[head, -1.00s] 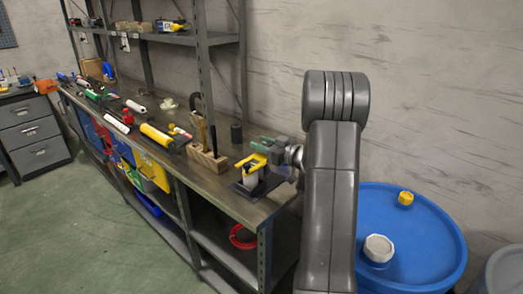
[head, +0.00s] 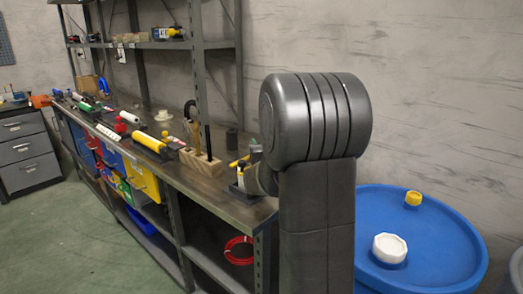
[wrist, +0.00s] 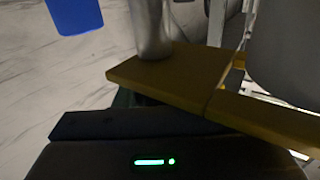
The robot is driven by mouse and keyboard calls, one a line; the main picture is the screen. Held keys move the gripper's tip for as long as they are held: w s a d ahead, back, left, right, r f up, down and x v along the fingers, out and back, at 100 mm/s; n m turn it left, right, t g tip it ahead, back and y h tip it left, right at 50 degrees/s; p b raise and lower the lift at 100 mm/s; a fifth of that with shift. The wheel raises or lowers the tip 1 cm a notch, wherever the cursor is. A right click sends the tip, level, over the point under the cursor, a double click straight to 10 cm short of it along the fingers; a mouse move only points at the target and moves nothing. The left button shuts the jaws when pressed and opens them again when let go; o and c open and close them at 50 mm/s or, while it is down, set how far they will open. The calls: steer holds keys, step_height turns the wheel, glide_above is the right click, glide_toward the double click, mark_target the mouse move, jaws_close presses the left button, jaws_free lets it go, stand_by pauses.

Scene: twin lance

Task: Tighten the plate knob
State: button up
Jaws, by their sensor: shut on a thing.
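My gripper (head: 253,153) is at the near end of the workbench, low over the bench top and mostly hidden behind my arm. It is shut on the plate knob, which is not clearly seen in the head view. Yellow bar-like parts (head: 238,161) stick out left of the gripper, above a small pale fixture (head: 240,181) on the bench. In the wrist view, flat yellow parts (wrist: 170,75) lie across the middle, with a grey metal cylinder (wrist: 152,28) standing against them. The jaw contact is hidden there.
The workbench (head: 225,205) runs away to the left. A wooden block with tools (head: 200,170) and a dark cylinder (head: 231,139) stand near the gripper. A yellow-handled tool (head: 149,137) lies farther along. A blue barrel (head: 430,240) stands right of my arm.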

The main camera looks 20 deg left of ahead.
steer(key=shift+r+m+t+h, duration=0.15)
steer(key=shift+m+t+h, duration=0.5)
steer(key=shift+h, duration=0.25)
steer(key=shift+w+d+m+t+h+p, duration=0.15)
steer(key=shift+m+t+h+p, duration=0.1)
steer(key=shift+m+h+p, duration=0.4)
steer(key=shift+d+m+t+h+p, duration=0.1)
steer(key=shift+m+t+h+p, duration=0.2)
steer(key=shift+h+p, duration=0.25)
steer(key=o, duration=1)
step_height(320, 180, up, 10)
steer(key=p, duration=0.3)
